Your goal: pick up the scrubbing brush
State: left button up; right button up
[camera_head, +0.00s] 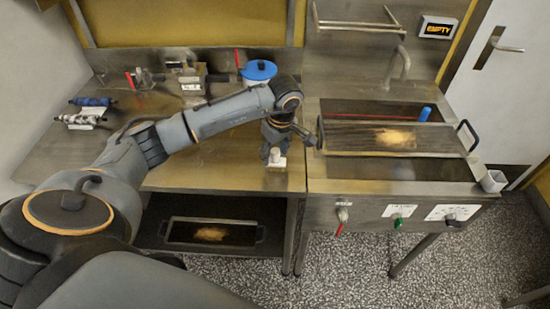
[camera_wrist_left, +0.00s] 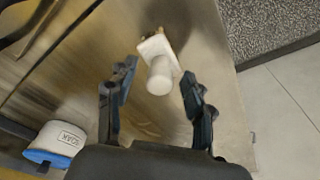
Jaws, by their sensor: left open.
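The scrubbing brush appears to be the white piece with a flat square base and an upright round handle (camera_head: 275,157), standing on the steel bench near its front right edge. In the left wrist view the brush (camera_wrist_left: 159,75) shows between and a little beyond the fingertips. My left gripper (camera_head: 274,147) is open above it, one finger on each side of the handle in the left wrist view (camera_wrist_left: 158,84). I see no contact. The gripper partly hides the brush in the head view. My right gripper is not in view.
A white tub with a blue lid (camera_head: 260,70) stands behind my gripper; its label reads SOAK in the wrist view (camera_wrist_left: 62,138). A sink unit (camera_head: 330,195) with a mesh tray (camera_head: 345,137) adjoins on the right. Rollers (camera_head: 80,118) lie far left. The bench's front middle is clear.

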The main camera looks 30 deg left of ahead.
pick_arm(q)
jog(key=shift+d+f, duration=0.1)
jog(key=shift+f, duration=0.1)
grip_shut()
